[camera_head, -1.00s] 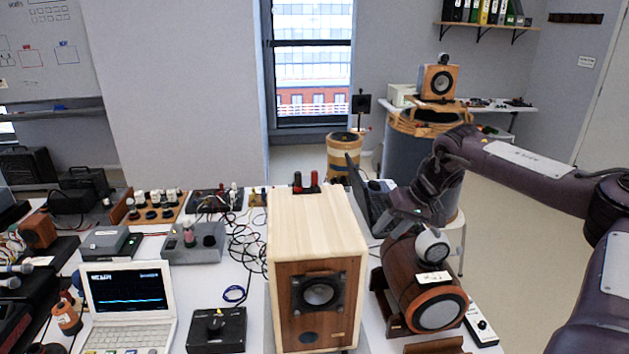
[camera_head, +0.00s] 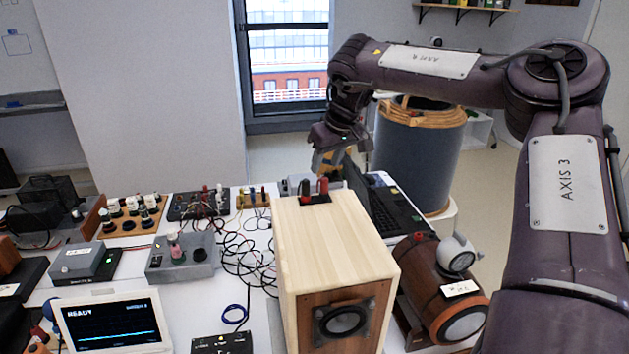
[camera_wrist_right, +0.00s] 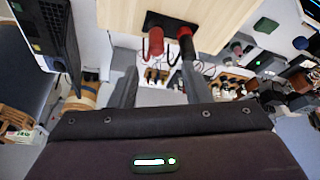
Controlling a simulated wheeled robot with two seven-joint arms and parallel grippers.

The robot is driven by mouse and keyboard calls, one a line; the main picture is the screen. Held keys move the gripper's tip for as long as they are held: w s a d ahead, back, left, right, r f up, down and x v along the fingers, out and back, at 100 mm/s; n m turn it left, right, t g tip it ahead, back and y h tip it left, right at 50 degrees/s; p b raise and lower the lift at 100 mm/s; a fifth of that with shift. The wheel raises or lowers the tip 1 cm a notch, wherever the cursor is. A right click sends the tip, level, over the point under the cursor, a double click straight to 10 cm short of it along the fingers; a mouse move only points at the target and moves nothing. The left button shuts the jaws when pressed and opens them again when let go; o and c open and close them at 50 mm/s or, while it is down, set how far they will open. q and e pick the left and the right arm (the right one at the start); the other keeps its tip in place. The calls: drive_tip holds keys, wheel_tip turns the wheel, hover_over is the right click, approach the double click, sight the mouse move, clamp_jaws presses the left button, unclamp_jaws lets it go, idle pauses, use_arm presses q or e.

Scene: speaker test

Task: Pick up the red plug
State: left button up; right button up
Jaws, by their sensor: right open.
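The red plug (camera_head: 323,186) stands upright at the back of the pale wooden speaker's top (camera_head: 335,235). A black plug (camera_head: 304,187) stands just left of it. My right gripper (camera_head: 328,165) is behind and above the plugs, fingers pointing down. In the right wrist view its two fingers (camera_wrist_right: 160,75) are apart with nothing held between them. There the red plug (camera_wrist_right: 155,42) lies beyond the fingertips, between them in the picture. The black plug (camera_wrist_right: 186,48) is close to the right finger in that view; I cannot tell whether they touch. My left gripper is out of view.
A dark laptop (camera_head: 390,210) stands open right of the speaker, and a brown barrel-shaped speaker (camera_head: 435,280) lies in front of it. Loose black cables (camera_head: 245,255) and a grey control box (camera_head: 180,262) are to the left. A large drum (camera_head: 415,155) stands behind.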

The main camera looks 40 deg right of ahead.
sight(325, 178)
drive_tip(key=shift+s+d+f+p, duration=0.15)
drive_tip(key=shift+s+f+p, duration=0.1)
drive_tip(key=shift+f+p, duration=0.4)
drive_tip(key=shift+p+x, duration=0.95)
drive_tip(key=shift+x, duration=1.45)
drive_tip(key=shift+f, duration=0.15)
drive_tip(key=c, duration=0.6)
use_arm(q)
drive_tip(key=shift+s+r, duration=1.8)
use_arm(e)
clamp_jaws()
